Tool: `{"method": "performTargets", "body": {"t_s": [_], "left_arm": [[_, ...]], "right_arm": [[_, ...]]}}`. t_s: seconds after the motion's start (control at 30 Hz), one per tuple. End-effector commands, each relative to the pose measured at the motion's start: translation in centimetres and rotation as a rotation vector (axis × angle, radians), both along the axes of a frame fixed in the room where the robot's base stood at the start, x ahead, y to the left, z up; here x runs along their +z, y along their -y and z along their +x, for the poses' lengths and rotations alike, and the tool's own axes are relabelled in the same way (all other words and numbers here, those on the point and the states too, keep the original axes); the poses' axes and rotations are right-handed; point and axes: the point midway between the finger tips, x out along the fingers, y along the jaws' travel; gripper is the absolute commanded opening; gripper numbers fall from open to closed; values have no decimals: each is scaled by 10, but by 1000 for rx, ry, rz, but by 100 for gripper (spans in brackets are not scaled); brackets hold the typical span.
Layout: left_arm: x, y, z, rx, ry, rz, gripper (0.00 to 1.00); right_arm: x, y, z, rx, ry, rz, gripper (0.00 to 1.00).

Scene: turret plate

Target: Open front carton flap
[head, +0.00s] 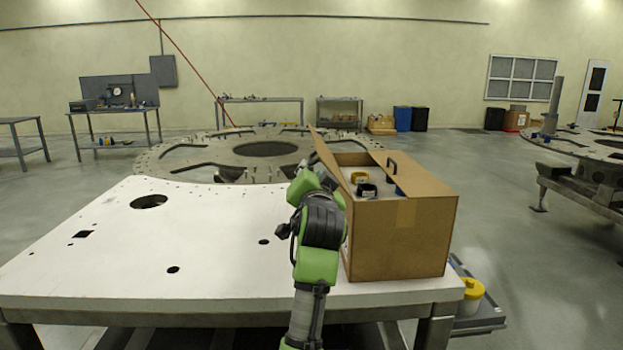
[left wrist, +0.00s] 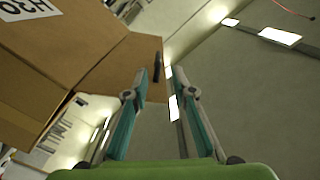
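The brown carton (head: 405,238) stands at the right end of the white table. Its left flap (head: 326,158) stands up and leans outward. Another flap (head: 420,180) with a black handle (head: 392,163) near its edge lies over part of the top opening. A yellow roll (head: 360,177) and a black roll (head: 367,190) show inside. My left gripper (head: 312,178) is beside the carton's left side; its fingers are hard to make out there. In the left wrist view the left gripper (left wrist: 154,82) is open and empty, below a cardboard flap (left wrist: 118,70) with a black handle (left wrist: 157,68).
The white table plate (head: 110,240) is clear to the left, with several cut holes. A large round turret plate (head: 200,155) lies behind it. A grey tray with a yellow-lidded container (head: 472,292) sits low at the right. Workbenches stand along the far wall.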

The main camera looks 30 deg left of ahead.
Motion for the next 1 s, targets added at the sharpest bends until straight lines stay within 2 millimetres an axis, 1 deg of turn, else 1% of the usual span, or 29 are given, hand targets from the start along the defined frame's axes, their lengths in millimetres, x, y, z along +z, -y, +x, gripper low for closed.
{"method": "performTargets", "body": {"t_s": [0.03,0.1,0.2,0.3,0.83,0.87,0.93,0.97,1.0], "left_arm": [[-1,6,-8,-2,1,-3,24],[0,12,-16,-2,1,-3,24],[0,18,-25,-1,1,-1,24],[0,21,-30,-1,0,-1,24],[0,22,-32,-1,0,-1,24],[-1,22,-32,-1,-1,-2,24],[-11,23,-33,-6,-13,-10,24],[-19,24,-33,-12,-23,-18,24],[-33,26,-35,-20,-41,-32,24]], "right_arm": [[0,0,0,0,0,0,40],[0,0,0,0,0,0,40],[0,-1,0,0,0,0,40],[0,-1,0,0,0,1,40],[1,-1,-1,-1,3,2,40],[1,-1,-1,-1,3,2,40],[1,-1,-1,-1,3,2,40],[1,-1,-1,-1,3,2,40],[1,-1,-1,-1,3,2,40]]}}
